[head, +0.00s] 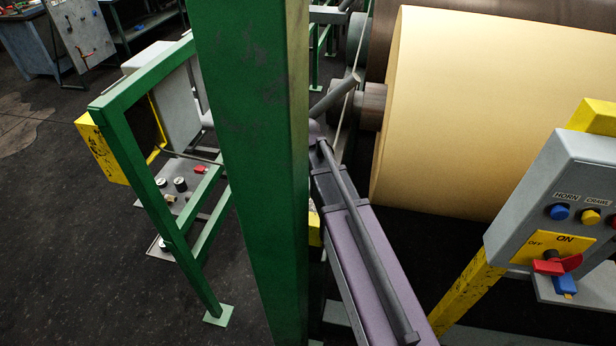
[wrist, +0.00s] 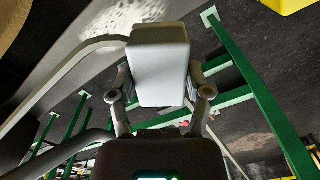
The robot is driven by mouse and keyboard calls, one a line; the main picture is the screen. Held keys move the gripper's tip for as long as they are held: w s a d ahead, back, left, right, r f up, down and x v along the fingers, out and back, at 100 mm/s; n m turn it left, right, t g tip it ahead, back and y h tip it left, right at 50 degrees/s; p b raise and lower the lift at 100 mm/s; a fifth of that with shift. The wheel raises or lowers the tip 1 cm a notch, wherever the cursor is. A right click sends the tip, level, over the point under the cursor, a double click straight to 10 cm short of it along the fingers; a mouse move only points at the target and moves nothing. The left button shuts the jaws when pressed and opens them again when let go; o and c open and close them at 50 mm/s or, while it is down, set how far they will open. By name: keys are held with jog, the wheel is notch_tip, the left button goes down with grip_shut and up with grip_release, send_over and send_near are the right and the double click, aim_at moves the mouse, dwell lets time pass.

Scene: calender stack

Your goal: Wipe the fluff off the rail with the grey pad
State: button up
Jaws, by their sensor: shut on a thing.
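A pale grey block-shaped pad (wrist: 159,60) is held upright in my gripper (wrist: 160,84) in the wrist view. The two fingers press on its left and right sides. A curved grey rail (wrist: 58,78) runs along the left of the wrist view, and its upper end passes behind or beside the pad; I cannot tell whether they touch. I cannot make out fluff on it for certain. A whitish patch (wrist: 120,14) shows above the pad, and I cannot tell what it is. My gripper and the pad do not show in the head view.
A thick green post (head: 250,170) blocks the middle of the head view. A green frame (head: 150,150) stands to its left. A large cream roll (head: 490,120) is at the right, with a control box (head: 530,205) before it. Dark floor (head: 80,250) lies open at lower left.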

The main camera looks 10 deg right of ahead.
jog(key=shift+w, duration=0.15)
dwell(0.4)
jog(key=w+d, duration=0.7)
jog(key=w, duration=0.1)
jog(key=shift+w+d+r, duration=0.15)
jog(key=shift+w+r, duration=0.15)
jog(key=shift+w, duration=0.1)
